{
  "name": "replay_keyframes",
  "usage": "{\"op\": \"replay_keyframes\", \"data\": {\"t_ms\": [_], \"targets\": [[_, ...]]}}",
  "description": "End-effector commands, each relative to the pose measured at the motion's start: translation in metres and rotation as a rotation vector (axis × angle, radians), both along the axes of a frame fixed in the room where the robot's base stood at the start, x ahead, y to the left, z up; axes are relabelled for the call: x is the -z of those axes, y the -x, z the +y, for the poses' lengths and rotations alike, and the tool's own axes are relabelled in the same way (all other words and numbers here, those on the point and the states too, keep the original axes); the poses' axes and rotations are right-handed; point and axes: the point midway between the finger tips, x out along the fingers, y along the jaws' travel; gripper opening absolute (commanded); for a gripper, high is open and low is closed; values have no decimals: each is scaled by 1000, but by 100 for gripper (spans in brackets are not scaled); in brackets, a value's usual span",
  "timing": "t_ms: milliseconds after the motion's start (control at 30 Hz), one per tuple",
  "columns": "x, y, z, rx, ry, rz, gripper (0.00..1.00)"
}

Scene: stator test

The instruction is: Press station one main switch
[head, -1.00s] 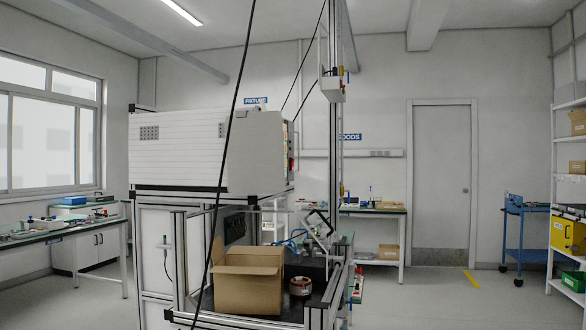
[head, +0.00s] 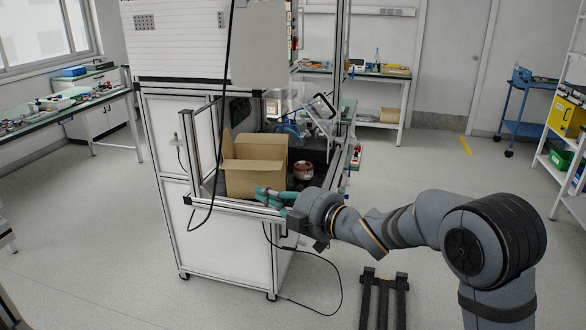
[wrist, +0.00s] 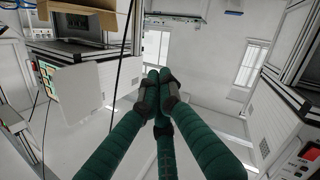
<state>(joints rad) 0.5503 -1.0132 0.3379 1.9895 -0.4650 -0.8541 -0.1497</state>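My gripper (head: 272,197) has three green fingers. It is in front of the station's lower front edge, by the cardboard box. In the wrist view the fingertips (wrist: 158,88) meet with nothing between them. A red switch-like part (wrist: 309,152) shows on a pale panel at the lower right of the wrist view, well apart from the fingers. The station (head: 182,38) is a white cabinet on a metal frame. A strip of small controls (head: 291,28) runs along its right edge in the head view. I cannot tell which part is the main switch.
The cardboard box (head: 254,180) and a round copper-coloured part (head: 303,170) stand on the station's shelf. A black cable hangs in front. A black floor stand (head: 383,300) is below my arm.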

Motion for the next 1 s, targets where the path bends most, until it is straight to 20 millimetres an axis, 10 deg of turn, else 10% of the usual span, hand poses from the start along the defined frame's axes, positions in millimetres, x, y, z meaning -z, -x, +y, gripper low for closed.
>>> {"op": "replay_keyframes", "data": {"t_ms": [33,100,300,1000], "targets": [[-69,-14,6,-51,-4,-117,0],[-120,-21,11,-131,1,-275,0],[-203,-13,13,-328,42,-602,0],[-221,1,6,-442,79,-758,0]]}}
